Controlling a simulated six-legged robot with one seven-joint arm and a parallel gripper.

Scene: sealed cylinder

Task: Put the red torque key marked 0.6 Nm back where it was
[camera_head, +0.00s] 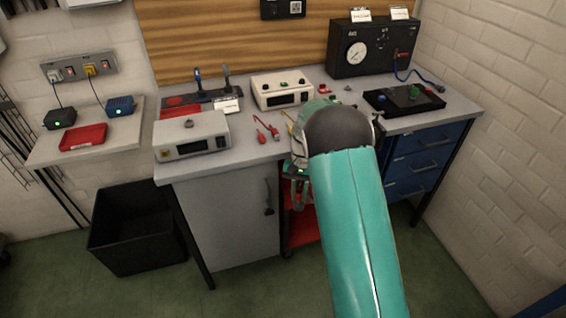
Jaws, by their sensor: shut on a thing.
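My gripper (299,188) is just in front of the bench's front edge, low beside my teal arm, which hides much of it. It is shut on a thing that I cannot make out. A dark holder (212,98) at the back left of the bench carries a blue-handled tool (198,80) and a dark-handled tool (226,76), both upright. Its left part shows a red patch and no upright handle. A white label stands at its front. Small red-handled tools (262,135) lie on the bench left of my arm. No 0.6 Nm marking is readable.
A grey meter box (191,135) stands at the front left of the bench, and another (282,90) behind the loose tools. A black gauge box (371,48) and a black tray (404,99) are at the right. A black bin (135,227) stands on the floor.

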